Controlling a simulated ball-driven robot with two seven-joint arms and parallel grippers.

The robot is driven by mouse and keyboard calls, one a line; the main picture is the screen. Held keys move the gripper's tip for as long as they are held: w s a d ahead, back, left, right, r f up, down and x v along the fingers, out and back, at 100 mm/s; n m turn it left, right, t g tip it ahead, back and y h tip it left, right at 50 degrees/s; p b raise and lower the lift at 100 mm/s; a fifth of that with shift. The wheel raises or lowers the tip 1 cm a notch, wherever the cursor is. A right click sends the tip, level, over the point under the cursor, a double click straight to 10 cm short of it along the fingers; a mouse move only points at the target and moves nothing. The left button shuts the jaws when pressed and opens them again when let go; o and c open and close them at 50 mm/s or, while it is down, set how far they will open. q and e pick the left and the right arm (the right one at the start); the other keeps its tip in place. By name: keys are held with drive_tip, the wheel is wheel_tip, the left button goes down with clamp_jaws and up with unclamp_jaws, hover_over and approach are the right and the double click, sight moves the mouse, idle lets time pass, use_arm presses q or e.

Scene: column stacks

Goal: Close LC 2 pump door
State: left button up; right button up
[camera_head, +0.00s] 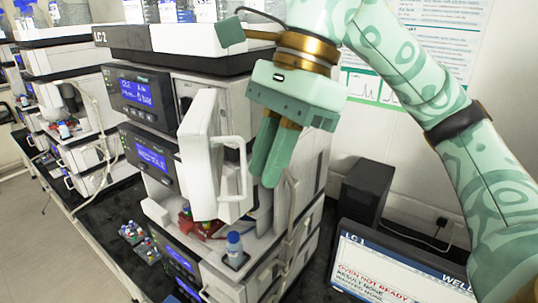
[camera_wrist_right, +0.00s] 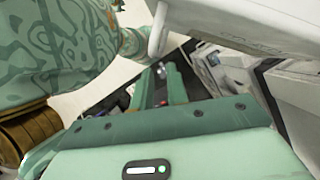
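A white door (camera_head: 200,140) with a looped white handle (camera_head: 232,165) stands swung open from the front of the near instrument stack. My left gripper is not in view.
More instrument stacks (camera_head: 65,95) stand along the dark bench at left. A blue-capped bottle (camera_head: 235,248) and small coloured vials (camera_head: 135,235) sit low at the stack's front. A monitor (camera_head: 390,270) and a black box (camera_head: 364,192) are at right.

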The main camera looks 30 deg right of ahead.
drive_tip(key=p+v, duration=0.3)
drive_tip(key=v, duration=1.3)
drive_tip(key=shift+d, duration=0.15)
drive_tip(key=shift+o, duration=0.4)
drive_tip(key=shift+r, duration=0.1)
